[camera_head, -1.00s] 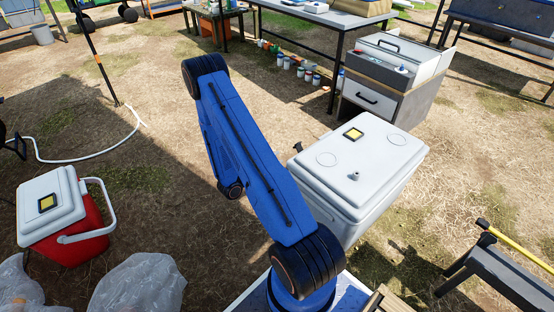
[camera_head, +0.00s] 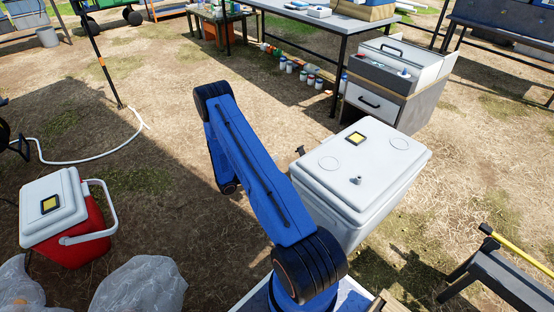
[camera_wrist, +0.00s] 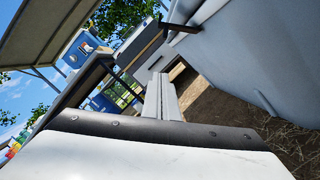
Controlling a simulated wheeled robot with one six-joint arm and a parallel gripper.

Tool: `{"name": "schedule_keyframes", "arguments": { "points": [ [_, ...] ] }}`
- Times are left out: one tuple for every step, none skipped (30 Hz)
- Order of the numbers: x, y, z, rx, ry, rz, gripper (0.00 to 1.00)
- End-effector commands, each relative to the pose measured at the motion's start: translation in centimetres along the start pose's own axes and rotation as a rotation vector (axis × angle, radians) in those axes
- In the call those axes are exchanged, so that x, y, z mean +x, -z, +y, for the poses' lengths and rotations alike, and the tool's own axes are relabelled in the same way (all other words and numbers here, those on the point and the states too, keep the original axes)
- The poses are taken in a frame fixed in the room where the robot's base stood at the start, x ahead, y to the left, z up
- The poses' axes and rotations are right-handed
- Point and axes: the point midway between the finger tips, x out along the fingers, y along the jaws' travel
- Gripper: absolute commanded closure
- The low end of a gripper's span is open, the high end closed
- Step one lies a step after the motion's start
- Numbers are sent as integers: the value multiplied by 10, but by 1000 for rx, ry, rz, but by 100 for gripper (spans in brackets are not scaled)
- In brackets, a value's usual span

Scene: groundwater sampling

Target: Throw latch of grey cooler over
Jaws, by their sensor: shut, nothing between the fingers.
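The grey cooler (camera_head: 395,160), pale with a closed lid and a yellow label, stands right of my arm in the head view. In the wrist view its blue-grey wall (camera_wrist: 245,55) fills the upper right. A small dark latch (camera_head: 300,150) sticks out at its left edge. It appears in the wrist view as a dark bar (camera_wrist: 182,28) jutting from the wall. My gripper (camera_wrist: 162,80) is shut and empty, its fingers pointing toward the gap beside the wall, below the bar and apart from it. My arm hides the gripper in the head view.
A red cooler (camera_head: 68,228) with a white lid stands at the left. A grey drawer cabinet (camera_head: 385,95) and a table (camera_head: 345,22) stand behind the grey cooler. A dark bench (camera_head: 505,280) is at the lower right. Dry ground left of my arm is mostly clear.

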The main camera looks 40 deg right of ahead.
Motion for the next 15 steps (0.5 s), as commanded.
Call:
{"name": "schedule_keyframes", "arguments": {
  "points": [
    [9,-1,-1,0,2,-2,100],
    [14,-1,-1,0,2,-2,100],
    [21,-1,-1,-1,2,-2,100],
    [26,-1,-1,-1,2,-3,100],
    [32,-1,-1,-1,2,-2,100],
    [39,-1,-1,-1,2,-2,100],
    [44,-1,-1,-1,2,-2,100],
    [50,-1,-1,-1,2,-2,100],
    [57,-1,0,-1,1,-2,100],
    [62,-1,0,-1,2,-2,100],
    [67,-1,0,-1,2,-2,100],
    [74,-1,0,0,1,-2,100],
    [79,-1,0,0,1,-2,100],
    [84,-1,0,0,1,-2,100],
    [88,-4,0,-1,0,-1,100]
  ]
}}
